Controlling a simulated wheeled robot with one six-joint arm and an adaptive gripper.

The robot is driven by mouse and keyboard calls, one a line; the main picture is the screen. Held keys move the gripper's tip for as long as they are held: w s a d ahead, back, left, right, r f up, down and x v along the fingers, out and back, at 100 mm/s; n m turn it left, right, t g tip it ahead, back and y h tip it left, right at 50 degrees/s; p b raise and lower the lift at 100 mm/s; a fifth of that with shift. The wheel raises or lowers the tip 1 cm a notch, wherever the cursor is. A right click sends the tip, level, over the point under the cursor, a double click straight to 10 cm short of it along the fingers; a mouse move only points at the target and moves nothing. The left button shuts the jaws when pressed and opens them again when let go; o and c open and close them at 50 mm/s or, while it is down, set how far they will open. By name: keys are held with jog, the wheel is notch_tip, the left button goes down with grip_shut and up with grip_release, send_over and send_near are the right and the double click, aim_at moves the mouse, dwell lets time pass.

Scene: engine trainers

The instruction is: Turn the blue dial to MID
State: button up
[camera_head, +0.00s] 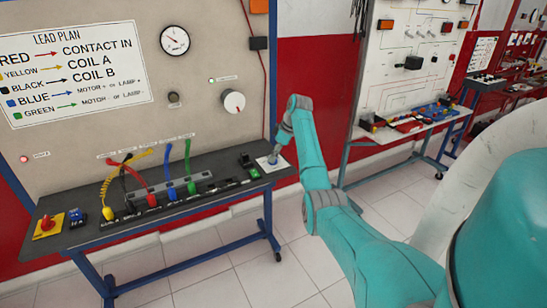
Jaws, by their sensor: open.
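My gripper (275,153) points down over a white plate (264,168) at the right end of the dark bench shelf. It is small in the picture; its jaws are open. A small bluish-grey shape shows at the fingertips on the plate; I cannot tell how much of it is dial and how much finger. No MID mark is readable.
Coloured leads rise from a socket strip (180,196) along the shelf. The upright panel (100,145) carries a lead plan, a gauge (174,40) and a white knob (233,102). Another trainer bench (415,125) stands to the right. Tiled floor lies open between.

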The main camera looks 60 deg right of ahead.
jog(key=shift+x, duration=0.9)
jog(key=c, duration=1.1)
jog(key=shift+c, duration=0.2)
jog(key=shift+m, duration=0.3)
jog(key=m+h, duration=0.2)
jog(key=m, duration=0.3)
jog(key=shift+a+m, duration=0.15)
jog(key=shift+m, duration=0.25)
jog(key=m+h, duration=0.1)
jog(key=m, duration=0.1)
jog(key=m+g+h, duration=0.1)
jog(key=m, duration=0.2)
jog(key=shift+w, duration=0.1)
jog(key=shift+m+g, duration=0.3)
